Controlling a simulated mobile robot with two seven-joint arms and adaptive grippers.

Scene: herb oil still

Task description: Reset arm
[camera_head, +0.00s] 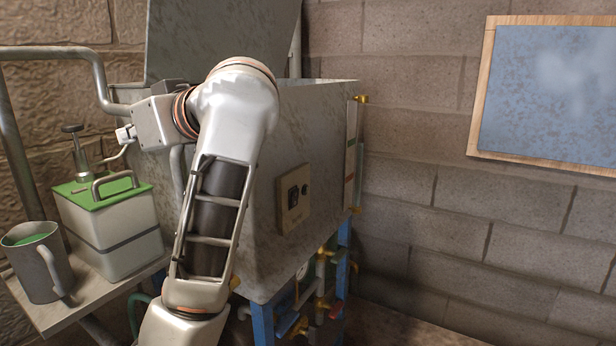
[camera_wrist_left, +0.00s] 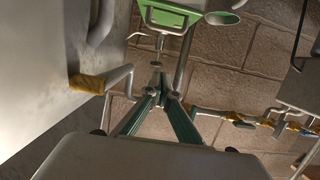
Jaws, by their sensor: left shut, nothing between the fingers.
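My left arm rises from the bottom of the head view, bends at the top and runs left in front of the grey metal still tank (camera_head: 300,130). My left gripper (camera_wrist_left: 160,82) shows clearly in the wrist view, its two green-grey fingers meeting at the tips with nothing between them. In the head view I cannot make out its fingertips clearly. My right gripper is in neither view.
A green-lidded box (camera_head: 110,225) and a grey jug (camera_head: 38,262) stand on a side shelf (camera_head: 75,310) at left. A bent pipe (camera_head: 45,53) runs above them. Valves and blue legs (camera_head: 262,322) are under the tank. A framed blue board (camera_head: 550,90) hangs on the block wall.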

